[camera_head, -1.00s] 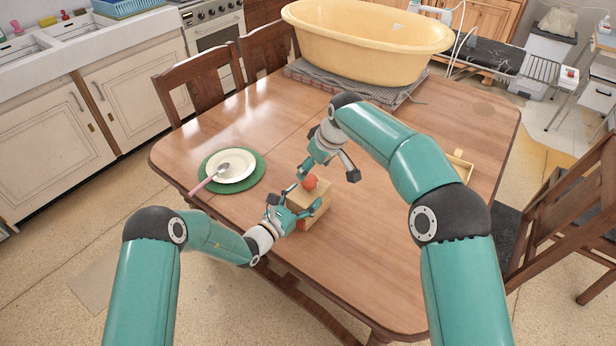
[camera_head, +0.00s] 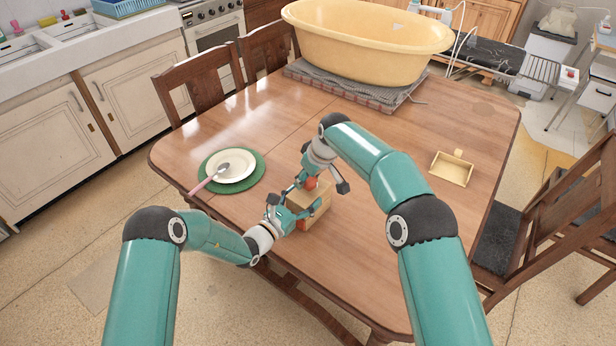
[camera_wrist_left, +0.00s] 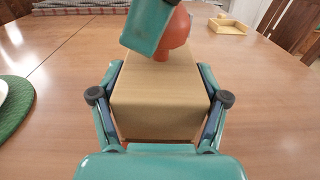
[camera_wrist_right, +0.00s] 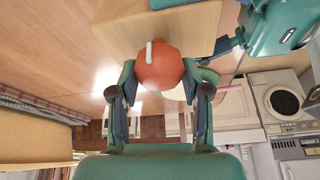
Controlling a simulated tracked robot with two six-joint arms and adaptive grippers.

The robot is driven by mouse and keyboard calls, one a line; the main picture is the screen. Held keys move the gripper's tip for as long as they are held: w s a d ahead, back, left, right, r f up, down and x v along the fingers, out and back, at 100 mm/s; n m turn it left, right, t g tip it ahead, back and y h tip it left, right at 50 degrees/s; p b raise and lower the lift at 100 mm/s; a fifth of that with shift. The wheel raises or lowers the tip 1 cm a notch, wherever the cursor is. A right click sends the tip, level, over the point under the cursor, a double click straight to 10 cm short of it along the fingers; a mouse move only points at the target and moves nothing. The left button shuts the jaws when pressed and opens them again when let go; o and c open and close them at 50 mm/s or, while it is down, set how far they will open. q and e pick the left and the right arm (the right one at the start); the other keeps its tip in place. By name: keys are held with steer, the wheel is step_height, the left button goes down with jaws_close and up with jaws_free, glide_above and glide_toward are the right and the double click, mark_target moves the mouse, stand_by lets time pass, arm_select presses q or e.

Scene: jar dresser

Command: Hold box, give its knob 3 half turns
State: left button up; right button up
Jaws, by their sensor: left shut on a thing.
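The box (camera_head: 317,201) is a small light-wood block standing on the table, with an orange-red part low on its near side. Its round orange-red knob (camera_head: 311,183) sits on top; a white mark on it shows in the right wrist view (camera_wrist_right: 158,65). My left gripper (camera_wrist_left: 160,103) is shut on the box, one finger on each side. My right gripper (camera_wrist_right: 158,85) is open at the knob, its fingers on either side of it; contact is hard to tell. In the left wrist view a teal part of my right gripper hides part of the knob.
A cream plate (camera_head: 241,170) with a pink-handled spoon lies on a green mat (camera_head: 255,182) left of the box. A small wooden tray (camera_head: 436,167) lies at the right. A large yellow tub (camera_head: 370,50) stands at the back. The table between is clear.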

steer(key=c, duration=0.3)
steer(key=shift+m, duration=0.4)
steer(key=m+t+h, duration=0.1)
steer(key=m, duration=0.2)
steer(key=shift+w+d, duration=0.1)
steer(key=shift+d+m+h, duration=0.1)
steer(key=shift+m+h, duration=0.7)
steer(key=shift+m, duration=1)
steer(key=o, duration=1.1)
steer(key=shift+o, duration=0.2)
